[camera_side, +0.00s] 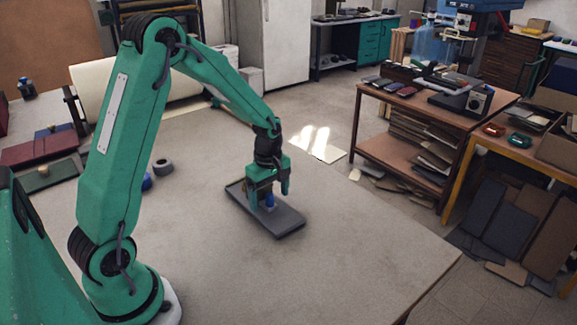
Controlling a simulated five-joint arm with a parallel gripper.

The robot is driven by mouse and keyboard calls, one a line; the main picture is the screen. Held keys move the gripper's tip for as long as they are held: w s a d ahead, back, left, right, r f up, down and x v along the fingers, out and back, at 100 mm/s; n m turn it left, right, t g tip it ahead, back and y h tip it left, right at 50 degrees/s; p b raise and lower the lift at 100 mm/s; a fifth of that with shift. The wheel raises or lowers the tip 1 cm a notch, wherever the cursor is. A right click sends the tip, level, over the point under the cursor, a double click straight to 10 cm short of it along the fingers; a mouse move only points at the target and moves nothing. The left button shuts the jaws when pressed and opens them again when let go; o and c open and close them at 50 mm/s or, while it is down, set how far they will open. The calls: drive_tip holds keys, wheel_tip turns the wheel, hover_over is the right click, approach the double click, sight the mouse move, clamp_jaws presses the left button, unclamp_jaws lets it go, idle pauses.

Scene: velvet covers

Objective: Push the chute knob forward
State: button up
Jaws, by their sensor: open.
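The chute is a dark grey flat tray (285,222) lying on the table, running from back left to front right. The fingers are open. The gripper hides part of the knob and the far end of the tray, so I cannot tell whether a finger touches the knob.
The grey tabletop (350,250) is clear to the right and in front of the tray. A dark roll of tape (163,166) and a blue item (147,182) lie to the left. Dark red covers (40,150) lie at the far left.

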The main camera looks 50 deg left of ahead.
drive_tip(key=shift+r, duration=2.65)
drive_tip(key=shift+s+d+r+m, duration=0.2)
drive_tip(key=shift+r+m, duration=0.1)
drive_tip(key=shift+r, duration=0.15)
drive_tip(key=s+d+r+m+t, duration=0.2)
drive_tip(key=s+d+r+m, duration=0.3)
drive_tip(key=s+r+m, duration=0.2)
drive_tip(key=s+d+r+m+t, duration=0.3)
drive_tip(key=s+d+r+m, duration=0.2)
drive_tip(key=s+m, duration=0.5)
wheel_tip(320, 180, up, 2)
drive_tip(key=shift+s+r+m+t, duration=0.25)
drive_tip(key=shift+s+m+t, duration=0.05)
drive_tip(key=shift+s+m, duration=0.1)
